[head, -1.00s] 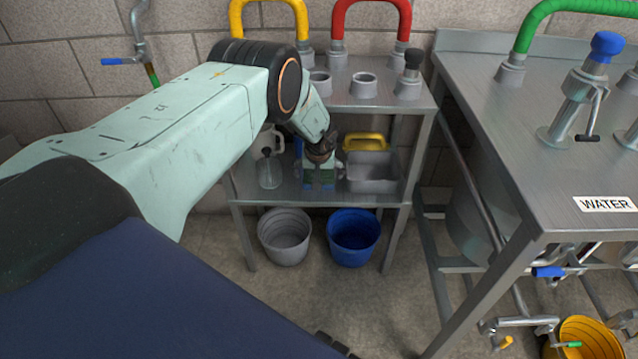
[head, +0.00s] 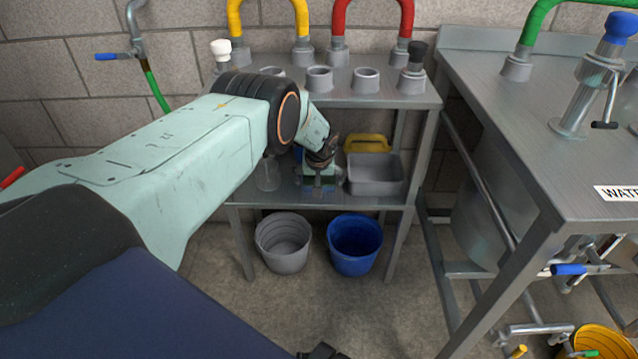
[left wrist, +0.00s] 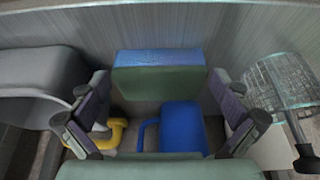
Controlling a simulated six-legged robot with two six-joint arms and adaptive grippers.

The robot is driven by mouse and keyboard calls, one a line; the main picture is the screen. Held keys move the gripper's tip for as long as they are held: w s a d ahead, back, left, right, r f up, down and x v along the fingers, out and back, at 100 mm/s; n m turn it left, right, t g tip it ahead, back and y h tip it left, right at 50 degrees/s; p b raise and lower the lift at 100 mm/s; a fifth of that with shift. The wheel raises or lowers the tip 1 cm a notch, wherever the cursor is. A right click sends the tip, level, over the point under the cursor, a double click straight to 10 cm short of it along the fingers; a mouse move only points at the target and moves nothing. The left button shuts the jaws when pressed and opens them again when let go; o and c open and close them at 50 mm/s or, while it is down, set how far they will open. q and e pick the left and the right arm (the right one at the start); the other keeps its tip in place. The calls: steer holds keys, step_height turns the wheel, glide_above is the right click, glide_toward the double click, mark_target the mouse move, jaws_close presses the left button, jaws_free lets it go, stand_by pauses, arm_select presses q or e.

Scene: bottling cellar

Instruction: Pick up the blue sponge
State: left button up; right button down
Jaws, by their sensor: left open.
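The blue sponge (left wrist: 160,58) has a blue face and a dark green side. In the left wrist view it lies on the shelf, just beyond and between my open fingers. A gap shows between it and each finger. My left gripper (left wrist: 160,112) is open and empty. In the head view my left gripper (head: 319,180) reaches down over the lower shelf and hides most of the sponge. My right gripper is not clearly in view.
A clear bottle (head: 267,176) stands left. A blue object (left wrist: 183,128) lies close by. The upper shelf (head: 340,97) overhangs. Grey (head: 283,243) and blue (head: 355,245) buckets stand below.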

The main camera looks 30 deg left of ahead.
arm_select(q)
steer(key=shift+c, duration=0.4)
steer(key=c, duration=0.4)
steer(key=shift+d+r, duration=0.1)
steer(key=shift+r, duration=0.05)
arm_select(e)
steer(key=shift+a+r, duration=0.1)
